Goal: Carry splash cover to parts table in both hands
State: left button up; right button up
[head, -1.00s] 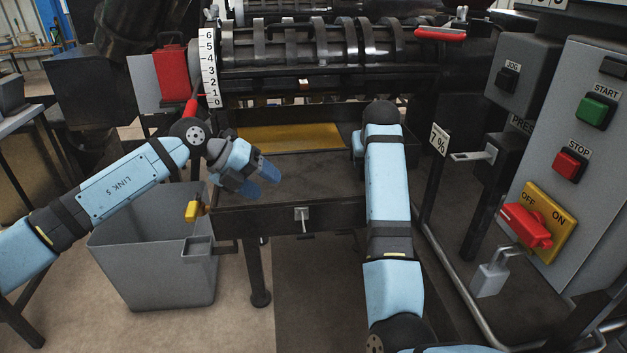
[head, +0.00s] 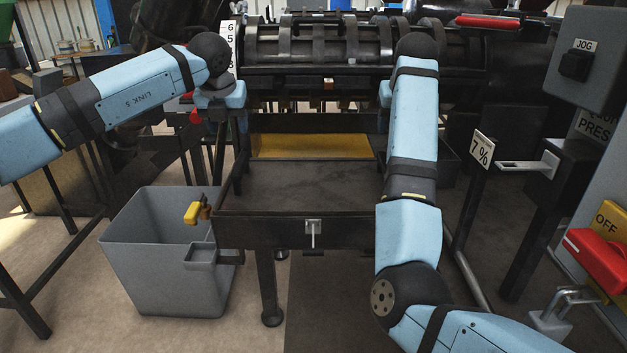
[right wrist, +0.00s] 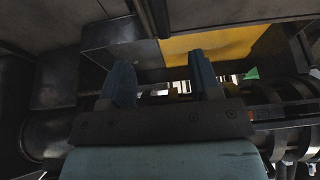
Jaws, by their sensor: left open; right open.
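A dark ribbed section with a black handle (head: 320,18) covers the front of the press barrel; I cannot tell for certain whether this is the splash cover. My left gripper (head: 236,94) is at its lower left, by the number scale. Its fingers are mostly hidden, and I see nothing held. My right gripper (head: 385,92) is at the lower right, largely behind its own arm. In the right wrist view its two blue fingers (right wrist: 163,82) stand apart with nothing between them, and the barrel lies behind them. I cannot pick out the parts table for certain.
A black tray frame (head: 300,228) with a yellow panel (head: 310,146) lies below the barrel. A grey bin (head: 165,255) stands at front left. A control box (head: 590,65) and red switch handle (head: 598,258) crowd the right. A dark table frame (head: 28,308) is at left.

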aim_at(240, 162)
pick_arm(q)
jog(key=x, duration=1.3)
jog(key=shift+f, duration=0.2)
pick_arm(e)
jog(key=x, duration=1.3)
jog(key=shift+f, duration=0.2)
pick_arm(q)
grip_shut()
pick_arm(e)
grip_shut()
pick_arm(q)
jog(key=shift+r, duration=0.1)
pick_arm(e)
jog(key=shift+r, duration=0.1)
